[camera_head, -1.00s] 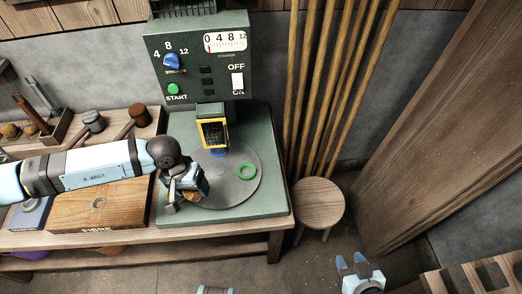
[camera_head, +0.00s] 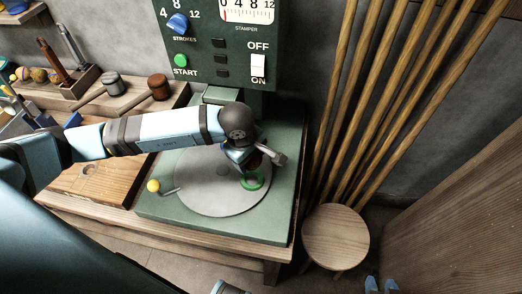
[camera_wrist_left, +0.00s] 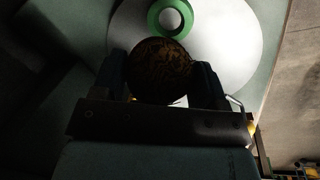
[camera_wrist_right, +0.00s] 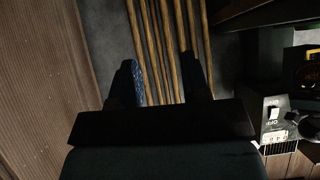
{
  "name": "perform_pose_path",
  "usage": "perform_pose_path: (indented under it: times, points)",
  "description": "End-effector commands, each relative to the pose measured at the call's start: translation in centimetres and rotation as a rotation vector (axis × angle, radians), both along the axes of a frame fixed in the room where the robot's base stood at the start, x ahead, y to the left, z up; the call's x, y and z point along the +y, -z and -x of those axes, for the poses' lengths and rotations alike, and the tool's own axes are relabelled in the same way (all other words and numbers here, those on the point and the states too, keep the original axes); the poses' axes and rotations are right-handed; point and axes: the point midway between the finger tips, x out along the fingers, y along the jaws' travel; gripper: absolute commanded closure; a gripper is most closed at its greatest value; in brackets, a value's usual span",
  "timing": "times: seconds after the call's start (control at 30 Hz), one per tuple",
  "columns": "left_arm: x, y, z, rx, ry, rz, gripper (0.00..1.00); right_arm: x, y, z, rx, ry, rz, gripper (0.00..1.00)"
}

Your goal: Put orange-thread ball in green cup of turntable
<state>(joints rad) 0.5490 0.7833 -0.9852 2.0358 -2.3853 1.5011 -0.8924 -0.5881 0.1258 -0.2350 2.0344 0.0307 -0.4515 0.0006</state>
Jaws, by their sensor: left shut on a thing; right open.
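My left gripper (camera_head: 250,166) is over the right part of the grey turntable (camera_head: 210,200). In the left wrist view, my left gripper (camera_wrist_left: 162,88) is shut on a dark round ball (camera_wrist_left: 160,70) with an orange-brown thread pattern. The green cup (camera_head: 252,183), a green ring, is on the turntable just below and beside the gripper. In the left wrist view the green cup (camera_wrist_left: 155,18) shows just beyond the ball, with a pale centre. My right gripper (camera_head: 381,286) is open and empty, with its fingertips at the bottom edge of the head view.
The green stamper panel (camera_head: 222,45) stands behind the turntable. A yellow knob (camera_head: 153,185) on a thin rod is at the turntable's left edge. A wooden stool (camera_head: 335,236) and tall poles (camera_head: 350,120) are on the right. A wooden board (camera_head: 120,185) lies left.

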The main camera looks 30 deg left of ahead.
Motion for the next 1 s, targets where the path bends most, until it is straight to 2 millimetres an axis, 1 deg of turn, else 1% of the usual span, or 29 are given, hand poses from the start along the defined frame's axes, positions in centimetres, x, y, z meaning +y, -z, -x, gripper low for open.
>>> perform_pose_path:
  times: [0.03, 0.13, 0.27, 0.37, 0.57, 0.77, 0.83, 1.0]
  points:
    - [-0.1, 0.5, -0.1, -0.001, -0.038, 0.002, 0.6, 0.2, 0.6, 0.1, 0.0, 0.0, -0.005, 0.57]
    - [0.0, 0.4, -0.2, 0.001, -0.089, 0.002, 0.6, 0.3, 1.0, 0.6, 0.011, 0.0, -0.008, 0.57]
    - [0.0, 0.6, -0.2, 0.0, -0.106, 0.001, 0.6, 0.3, 1.5, 1.3, 0.025, 0.001, -0.009, 0.57]
    - [0.0, 1.2, -0.2, 0.001, -0.106, 0.001, 0.6, 0.3, 2.0, 1.5, 0.033, 0.002, -0.01, 0.57]
    - [0.1, 3.1, -0.1, 0.002, -0.106, 0.0, 0.6, 0.1, 3.0, 1.4, 0.041, 0.007, -0.011, 0.57]
    - [0.0, 5.5, -0.1, 0.001, -0.104, 0.001, 0.6, 0.0, 3.7, 0.8, 0.036, 0.01, -0.012, 0.57]
    - [0.1, 6.6, -0.2, 0.0, -0.103, 0.0, 0.6, 0.0, 4.2, 0.6, 0.028, 0.01, -0.012, 0.57]
    - [0.1, 8.2, -0.2, 0.0, -0.104, 0.001, 0.6, 0.4, 4.3, 0.2, -0.001, 0.001, -0.011, 0.57]
